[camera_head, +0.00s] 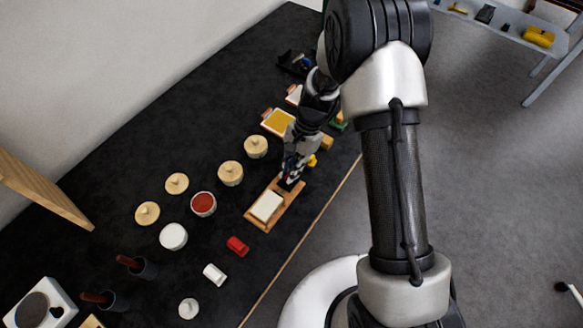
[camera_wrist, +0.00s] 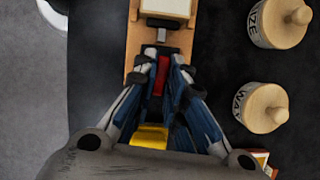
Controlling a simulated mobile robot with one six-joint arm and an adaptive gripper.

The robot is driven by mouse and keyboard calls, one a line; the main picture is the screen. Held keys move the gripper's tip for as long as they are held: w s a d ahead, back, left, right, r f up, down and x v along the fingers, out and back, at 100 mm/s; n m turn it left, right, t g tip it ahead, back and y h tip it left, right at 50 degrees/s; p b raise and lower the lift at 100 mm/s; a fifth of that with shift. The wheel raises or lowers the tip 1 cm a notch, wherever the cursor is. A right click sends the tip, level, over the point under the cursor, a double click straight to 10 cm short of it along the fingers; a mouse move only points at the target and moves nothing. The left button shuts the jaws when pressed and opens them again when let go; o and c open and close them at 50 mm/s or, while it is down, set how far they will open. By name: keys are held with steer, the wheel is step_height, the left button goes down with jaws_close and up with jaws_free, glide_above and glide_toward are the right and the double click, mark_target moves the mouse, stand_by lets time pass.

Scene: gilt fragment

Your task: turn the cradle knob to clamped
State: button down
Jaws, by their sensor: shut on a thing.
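The cradle (camera_head: 255,218) is a wooden board on the dark table, with a white block (camera_head: 267,206) lying on it. In the wrist view the cradle (camera_wrist: 133,45) runs up from my fingers, and the block (camera_wrist: 167,7) is at the top edge. A small metal piece (camera_wrist: 161,35) shows between block and fingers. My gripper (camera_head: 290,180) is at the cradle's far end, pointing down. In the wrist view my gripper (camera_wrist: 164,76) is shut on a narrow red part, the knob (camera_wrist: 159,82), mostly hidden by the fingers. Its setting cannot be read.
A yellow thing (camera_wrist: 150,138) lies close behind the fingers. A red-filled bowl (camera_head: 204,203), a red item (camera_head: 238,246) and a white cup (camera_head: 214,274) stand nearby. The table edge is close.

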steer(key=shift+n, duration=0.5)
steer(key=c, duration=1.6)
jaws_free()
steer(key=shift+c, duration=0.2)
steer(key=v, duration=1.2)
steer(key=shift+w, duration=0.15)
steer(key=shift+a, duration=0.15)
